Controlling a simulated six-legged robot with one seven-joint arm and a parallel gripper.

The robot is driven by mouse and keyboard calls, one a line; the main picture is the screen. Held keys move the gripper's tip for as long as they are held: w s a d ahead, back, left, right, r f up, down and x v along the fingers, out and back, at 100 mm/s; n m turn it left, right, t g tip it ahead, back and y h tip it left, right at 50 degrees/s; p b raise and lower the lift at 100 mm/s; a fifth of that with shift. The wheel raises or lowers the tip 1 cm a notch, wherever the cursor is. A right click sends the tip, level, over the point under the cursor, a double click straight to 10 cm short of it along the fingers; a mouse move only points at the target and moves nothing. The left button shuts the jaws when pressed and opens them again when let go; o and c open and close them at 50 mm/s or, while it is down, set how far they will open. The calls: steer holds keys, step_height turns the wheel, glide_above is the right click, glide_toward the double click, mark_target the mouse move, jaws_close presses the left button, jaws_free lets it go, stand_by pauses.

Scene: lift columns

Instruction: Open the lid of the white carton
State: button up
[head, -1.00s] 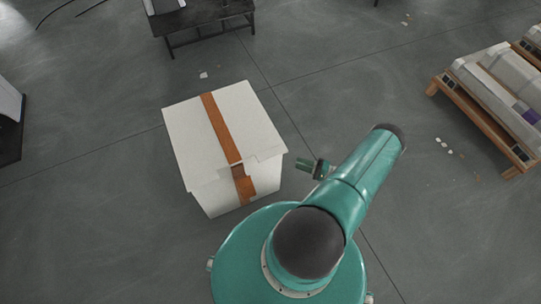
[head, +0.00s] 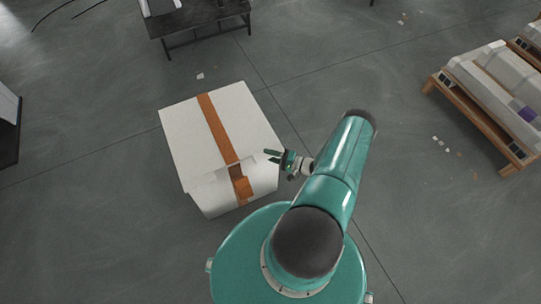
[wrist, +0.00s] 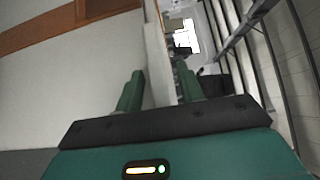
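The white carton (head: 205,137) stands on the floor in front of my body, with a brown tape strip (head: 217,128) running over its lid and down its near side. The lid lies flat on top, its near edge overhanging the front. My gripper (head: 270,156) is at the carton's near right corner, its two fingers parted and pointing left. In the wrist view the gripper (wrist: 161,88) shows its green fingers apart, with the lid's edge running up between them. The carton's white face (wrist: 80,85) fills the left there. I cannot tell whether the fingers touch it.
A dark low table (head: 199,20) stands behind the carton. A wooden pallet with wrapped goods (head: 485,95) is at the right. A dark object (head: 8,125) is at the left edge. The grey floor around the carton is clear apart from small scraps.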

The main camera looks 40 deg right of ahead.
jaws_close()
steer(key=shift+r, duration=0.1)
